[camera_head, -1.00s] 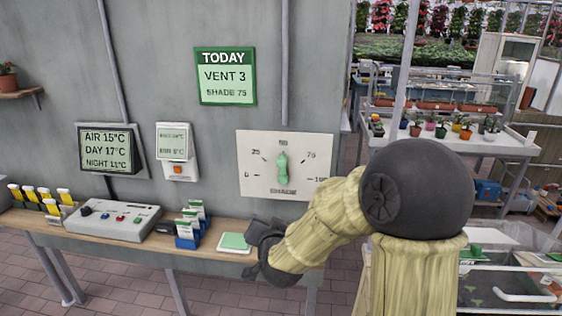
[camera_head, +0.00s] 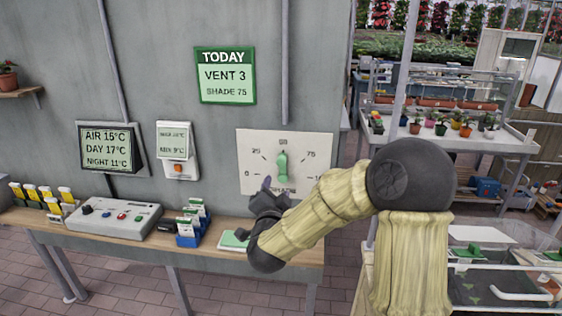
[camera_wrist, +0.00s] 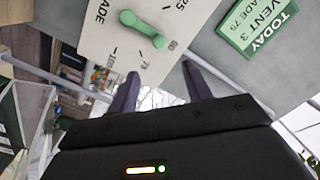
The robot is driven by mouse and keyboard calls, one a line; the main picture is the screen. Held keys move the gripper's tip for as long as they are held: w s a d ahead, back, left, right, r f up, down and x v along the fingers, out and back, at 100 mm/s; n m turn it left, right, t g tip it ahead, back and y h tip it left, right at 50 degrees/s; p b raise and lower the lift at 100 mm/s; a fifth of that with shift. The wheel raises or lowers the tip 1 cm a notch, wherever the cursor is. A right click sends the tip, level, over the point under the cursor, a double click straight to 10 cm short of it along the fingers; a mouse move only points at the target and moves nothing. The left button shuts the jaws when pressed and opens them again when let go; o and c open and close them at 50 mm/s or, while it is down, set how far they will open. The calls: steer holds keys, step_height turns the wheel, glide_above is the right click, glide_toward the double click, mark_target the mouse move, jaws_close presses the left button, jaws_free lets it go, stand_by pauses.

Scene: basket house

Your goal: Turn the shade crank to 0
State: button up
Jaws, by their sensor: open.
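The shade crank (camera_head: 282,167) is a green handle on a white dial panel (camera_head: 318,145) marked from 0 at the left, with 50 at the top. The crank points up at about 50. It also shows in the wrist view (camera_wrist: 145,29), its knob end beside the 50 mark. My gripper (camera_head: 273,188) is just below and left of the crank in the head view, covering part of the panel's lower edge. In the wrist view my gripper (camera_wrist: 160,70) has its two purple fingers apart, with nothing between them; the crank lies beyond the fingertips, seemingly not touched.
A green sign (camera_head: 225,75) above reads VENT 3, SHADE 75. A wooden bench (camera_head: 130,250) below the dial holds a control box (camera_head: 110,217), seed packets (camera_head: 193,222) and a green pad (camera_head: 232,240).

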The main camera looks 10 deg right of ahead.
mark_target(281, 164)
steer(key=p+x, duration=0.5)
steer(key=x, duration=1.1)
steer(key=shift+c, duration=0.4)
steer(key=shift+d+f, duration=0.1)
steer(key=shift+f, duration=0.05)
jaws_close()
